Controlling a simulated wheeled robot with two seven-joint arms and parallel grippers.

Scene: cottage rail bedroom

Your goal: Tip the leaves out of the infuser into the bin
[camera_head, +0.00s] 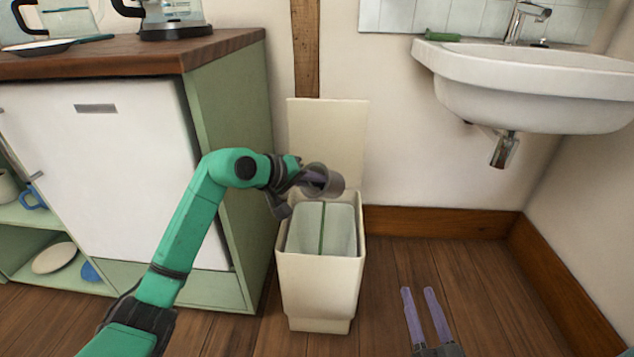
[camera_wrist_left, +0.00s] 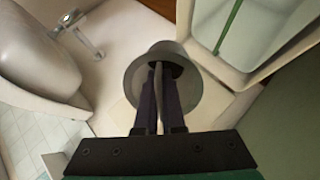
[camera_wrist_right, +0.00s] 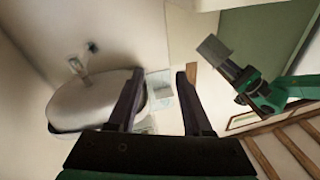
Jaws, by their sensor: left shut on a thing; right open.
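My left gripper (camera_head: 306,178) is shut on the infuser (camera_head: 335,184), a small grey metal cup. The infuser is tipped on its side above the back part of the open bin (camera_head: 317,297). In the left wrist view the infuser's round grey rim (camera_wrist_left: 194,98) surrounds the fingertips (camera_wrist_left: 159,75). It also shows tilted in the right wrist view (camera_wrist_right: 212,49). No leaves are visible. The cream bin's lid (camera_head: 328,130) stands upright, and a green strip (camera_head: 322,230) divides its pale inside. My right gripper (camera_head: 424,300) is open and empty, right of the bin.
A green cabinet (camera_head: 232,150) with a wooden top (camera_head: 130,56) stands close at the bin's left. A white sink (camera_head: 540,85) hangs at upper right, with a green object (camera_head: 442,37) on its edge. The wooden floor right of the bin is clear.

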